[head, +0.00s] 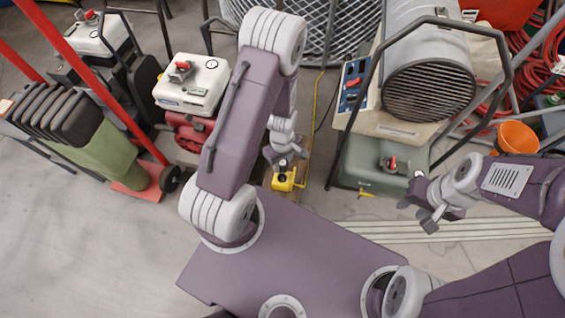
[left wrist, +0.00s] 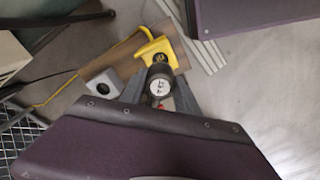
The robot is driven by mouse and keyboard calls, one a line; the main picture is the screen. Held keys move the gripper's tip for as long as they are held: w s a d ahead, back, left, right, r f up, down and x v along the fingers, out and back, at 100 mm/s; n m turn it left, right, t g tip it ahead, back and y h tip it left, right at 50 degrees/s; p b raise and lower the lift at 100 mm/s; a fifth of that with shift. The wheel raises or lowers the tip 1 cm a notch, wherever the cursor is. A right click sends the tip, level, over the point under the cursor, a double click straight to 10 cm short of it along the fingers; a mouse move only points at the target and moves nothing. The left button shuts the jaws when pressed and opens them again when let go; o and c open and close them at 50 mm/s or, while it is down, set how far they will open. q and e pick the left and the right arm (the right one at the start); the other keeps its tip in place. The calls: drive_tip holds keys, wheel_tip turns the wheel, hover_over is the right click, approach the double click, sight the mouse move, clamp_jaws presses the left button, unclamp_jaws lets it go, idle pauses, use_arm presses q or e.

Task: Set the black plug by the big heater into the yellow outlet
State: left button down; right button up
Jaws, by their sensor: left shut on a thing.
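The yellow outlet (head: 286,183) sits on a wooden board on the floor in front of my base. In the left wrist view the outlet (left wrist: 146,53) shows a dark opening, partly covered by the plug. My left gripper (head: 283,160) is right by the outlet. It is shut on the black plug (left wrist: 158,84), whose round pale end faces the wrist camera. The plug overlaps the outlet's near edge; I cannot tell whether they touch. My right gripper (head: 420,214) is open and empty, right of the outlet. The big heater (head: 430,80) stands at the back right.
A grey socket box (left wrist: 102,82) with a round dark hole is on the board (left wrist: 126,57) beside the yellow outlet. A green-grey tank (head: 375,160) stands below the heater. A red and white machine (head: 190,85) stands left. A yellow cord (head: 316,100) runs behind.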

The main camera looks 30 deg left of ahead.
use_arm(q)
drive_tip(key=shift+f, duration=0.1)
drive_tip(key=shift+f+b, duration=0.45)
drive_tip(key=shift+b, duration=0.1)
drive_tip(key=shift+f+b, duration=1.65)
drive_tip(key=shift+f, duration=0.1)
drive_tip(key=shift+f+b, duration=2.2)
drive_tip(key=shift+b, duration=0.1)
drive_tip(key=c, duration=0.8)
unclamp_jaws()
drive_tip(key=shift+w, duration=0.1)
